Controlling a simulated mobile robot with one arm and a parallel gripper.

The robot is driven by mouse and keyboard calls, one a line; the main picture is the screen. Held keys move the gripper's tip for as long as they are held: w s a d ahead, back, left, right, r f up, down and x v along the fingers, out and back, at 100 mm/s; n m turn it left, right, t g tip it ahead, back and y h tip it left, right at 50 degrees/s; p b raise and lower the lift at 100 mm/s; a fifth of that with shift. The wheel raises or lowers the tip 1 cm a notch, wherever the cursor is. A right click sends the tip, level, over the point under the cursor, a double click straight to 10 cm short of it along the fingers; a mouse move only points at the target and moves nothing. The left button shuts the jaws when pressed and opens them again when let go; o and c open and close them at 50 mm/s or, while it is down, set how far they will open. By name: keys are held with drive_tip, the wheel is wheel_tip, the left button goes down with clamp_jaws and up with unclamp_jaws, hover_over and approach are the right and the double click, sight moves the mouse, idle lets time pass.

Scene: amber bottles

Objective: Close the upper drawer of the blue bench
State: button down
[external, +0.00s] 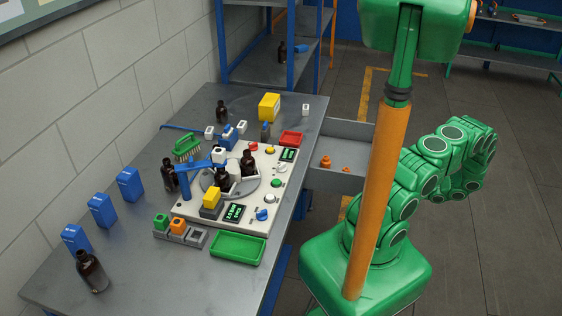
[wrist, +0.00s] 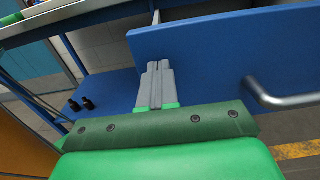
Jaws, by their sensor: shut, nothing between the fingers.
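The upper drawer (external: 345,134) of the blue bench (external: 120,255) stands pulled out from the bench's right side, its grey inside showing. Several small orange pieces (external: 326,162) lie in it. In the wrist view the blue drawer front (wrist: 230,50) fills the upper right, with a metal bar handle (wrist: 285,102) at its right. My gripper (wrist: 158,66) is shut and empty, its grey fingers pointing at the left part of the drawer front. I cannot tell whether the fingertips touch it. In the external view my gripper is not visible; my arm and column cover part of the drawer.
The bench top holds a white control panel (external: 270,215), several amber bottles (external: 92,272), blue boxes (external: 102,211) and a green tray (external: 238,248). A rack (external: 270,75) stands behind. Floor to the right is clear.

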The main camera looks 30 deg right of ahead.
sight(348, 176)
drive_tip(key=shift+w+a, duration=0.1)
drive_tip(key=x, duration=3.2)
drive_tip(key=shift+f, duration=0.15)
drive_tip(key=shift+w+a, duration=0.1)
drive_tip(key=shift+a, duration=0.05)
drive_tip(key=shift+w+a, duration=0.1)
drive_tip(key=shift+a, duration=0.05)
drive_tip(key=v, duration=1.5)
drive_tip(key=shift+w, duration=0.1)
